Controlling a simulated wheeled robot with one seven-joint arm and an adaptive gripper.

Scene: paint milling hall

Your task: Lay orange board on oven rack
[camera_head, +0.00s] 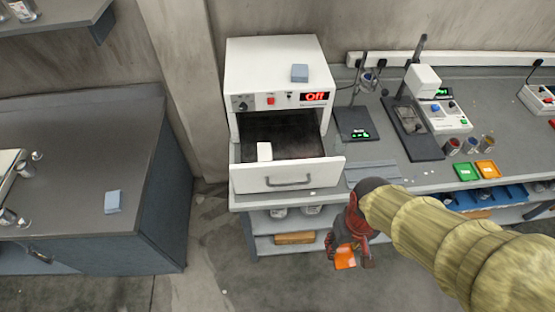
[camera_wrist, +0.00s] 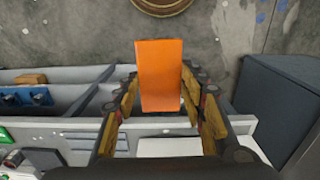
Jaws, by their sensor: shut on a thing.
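My gripper (camera_head: 347,252) is shut on the orange board (camera_head: 345,259), low in front of the bench and to the right of the oven drawer. In the wrist view the orange board (camera_wrist: 160,72) is a plain flat rectangle between the two fingers. The white oven (camera_head: 277,75) stands on the bench, its display reading "Off". Its drawer (camera_head: 287,179) is pulled out. The dark oven rack (camera_head: 300,148) shows inside, with a small white block (camera_head: 264,151) at its left. The rack's back part is hidden inside the oven.
A blue-grey block (camera_head: 300,73) lies on the oven's top. Stirring equipment (camera_head: 410,115), small cans and green (camera_head: 467,172) and orange (camera_head: 486,168) trays occupy the bench right of the oven. A dark counter (camera_head: 75,160) stands left across a floor gap. The rack's right side is clear.

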